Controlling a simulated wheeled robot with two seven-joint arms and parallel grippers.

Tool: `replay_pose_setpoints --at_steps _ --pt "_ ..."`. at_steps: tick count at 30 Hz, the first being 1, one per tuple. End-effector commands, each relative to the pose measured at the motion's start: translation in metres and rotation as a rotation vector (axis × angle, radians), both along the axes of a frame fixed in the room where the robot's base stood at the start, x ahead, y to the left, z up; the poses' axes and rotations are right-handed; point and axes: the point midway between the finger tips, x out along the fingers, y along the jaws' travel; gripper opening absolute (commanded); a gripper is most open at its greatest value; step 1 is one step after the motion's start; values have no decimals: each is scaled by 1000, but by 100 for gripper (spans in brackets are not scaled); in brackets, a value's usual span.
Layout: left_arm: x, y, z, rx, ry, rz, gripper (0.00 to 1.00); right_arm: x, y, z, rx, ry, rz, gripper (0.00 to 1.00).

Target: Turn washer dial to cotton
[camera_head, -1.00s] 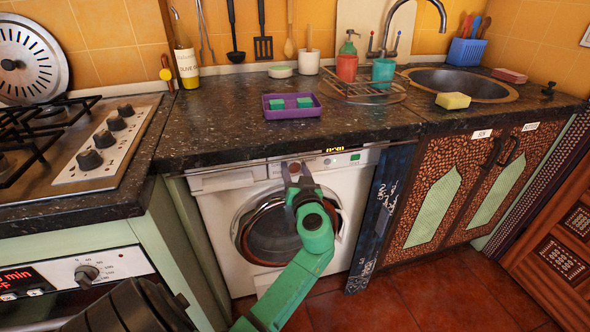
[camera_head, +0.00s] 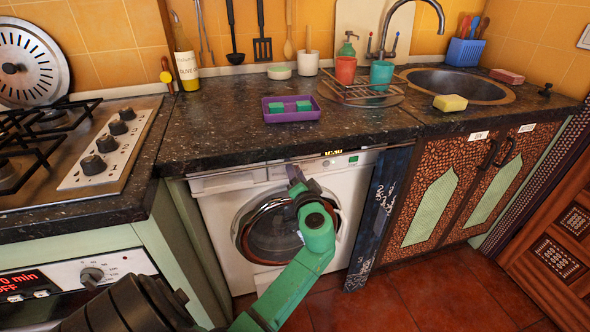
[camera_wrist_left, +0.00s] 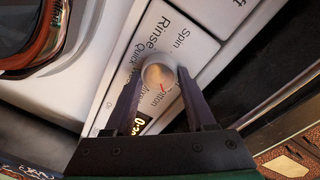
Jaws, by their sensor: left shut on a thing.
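The white washing machine (camera_head: 218,215) stands under the counter, its round door (camera_head: 275,232) closed. My left gripper (camera_head: 294,172) is at its top control panel and hides the dial in the head view. In the left wrist view, the round dial (camera_wrist_left: 159,73) sits between the two dark fingers of the left gripper, which is shut on it. A small red mark shows on the dial face. Printed words Spin, Rinse and Quick show beside it; a word ending in "tton" is partly hidden by the dial and finger. My right gripper is out of view.
The dark counter (camera_head: 225,135) overhangs the panel, with a purple tray (camera_head: 291,116) above. The stove (camera_head: 110,150) and oven are at left. A dark blue panel (camera_head: 380,215) and patterned cabinet doors (camera_head: 430,195) are at right. The tiled floor (camera_head: 420,290) is clear.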

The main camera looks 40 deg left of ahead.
Motion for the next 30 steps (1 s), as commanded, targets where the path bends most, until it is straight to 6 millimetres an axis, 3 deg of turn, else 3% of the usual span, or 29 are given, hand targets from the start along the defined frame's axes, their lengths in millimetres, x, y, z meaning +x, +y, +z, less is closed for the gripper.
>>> replay_pose_setpoints --at_steps 18,19,21,30 --pt "0 0 -1 33 49 -1 0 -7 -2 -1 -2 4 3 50" --pt "0 0 -1 32 50 -1 59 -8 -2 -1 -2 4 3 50" --pt "0 0 -1 32 48 -1 85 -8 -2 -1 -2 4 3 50" --pt "0 -1 -1 32 47 0 85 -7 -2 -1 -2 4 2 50"
